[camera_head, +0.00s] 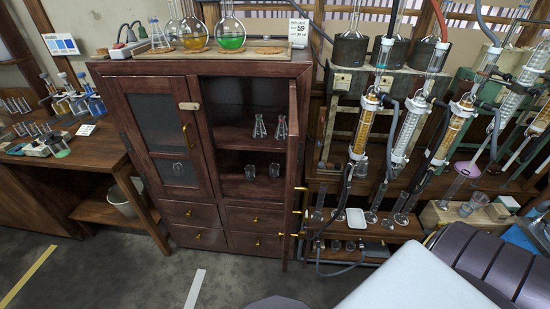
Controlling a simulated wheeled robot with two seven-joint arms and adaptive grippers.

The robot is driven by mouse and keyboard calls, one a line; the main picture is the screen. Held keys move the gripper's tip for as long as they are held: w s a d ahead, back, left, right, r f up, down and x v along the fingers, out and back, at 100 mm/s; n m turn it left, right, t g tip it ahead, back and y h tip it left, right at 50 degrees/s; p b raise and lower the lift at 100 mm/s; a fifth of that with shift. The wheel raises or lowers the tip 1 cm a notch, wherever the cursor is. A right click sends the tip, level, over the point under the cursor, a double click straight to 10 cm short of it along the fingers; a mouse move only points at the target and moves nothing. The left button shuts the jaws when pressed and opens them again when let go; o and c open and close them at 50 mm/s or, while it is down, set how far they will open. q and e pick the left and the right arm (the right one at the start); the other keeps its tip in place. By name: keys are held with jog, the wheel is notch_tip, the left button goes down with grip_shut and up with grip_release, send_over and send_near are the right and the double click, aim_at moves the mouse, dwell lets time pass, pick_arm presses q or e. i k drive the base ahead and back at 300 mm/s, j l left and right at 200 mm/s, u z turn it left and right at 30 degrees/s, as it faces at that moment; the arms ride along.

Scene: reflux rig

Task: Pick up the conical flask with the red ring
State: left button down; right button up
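Two small clear conical flasks stand on the upper inside shelf of the dark wooden cabinet (202,185), a left one (260,127) and a right one (281,128). They are too small for me to tell surely which has a red ring. The cabinet's right door (294,170) stands open, nearly edge-on, just right of the flasks. Neither of my grippers is in view.
Two glass vessels stand on the lower shelf (262,187). Round flasks with yellow and green liquid (231,35) stand on the cabinet top. A glassware rig with hoses (405,130) crowds the right. A side table (90,150) is left. Floor before the cabinet is mostly clear.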

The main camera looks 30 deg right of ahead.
aim_at(281, 134)
jog(key=k+l+z, duration=0.1)
jog(key=l+z, duration=0.55)
jog(key=z, duration=0.15)
jog(key=k+j, duration=0.1)
jog(key=j, duration=0.25)
jog(key=k+j, duration=0.1)
jog(key=j, duration=0.3)
